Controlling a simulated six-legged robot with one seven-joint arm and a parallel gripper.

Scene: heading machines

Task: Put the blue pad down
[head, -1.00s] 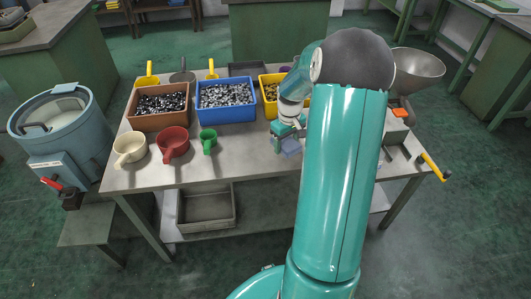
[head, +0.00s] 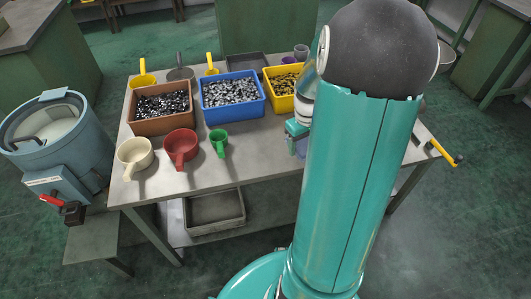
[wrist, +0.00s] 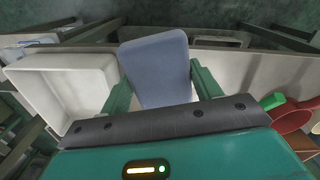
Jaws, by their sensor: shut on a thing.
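The blue pad (wrist: 155,62) is a flat, rounded block held between the two green fingers of my gripper (wrist: 160,84) in the wrist view. The fingers press on its two sides. In the head view the pad (head: 301,147) shows only partly, at the left edge of my arm, below my gripper (head: 296,131). The gripper is above the front part of the grey table (head: 228,172), right of the green scoop. I cannot tell whether the pad touches the table. My arm hides the right part of the table.
A pale open tray (wrist: 62,76) lies left of the pad in the wrist view. A green scoop (head: 219,144), red scoop (head: 181,147) and cream scoop (head: 135,154) stand along the front. Brown (head: 161,117), blue (head: 232,110) and yellow (head: 281,102) bins stand behind.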

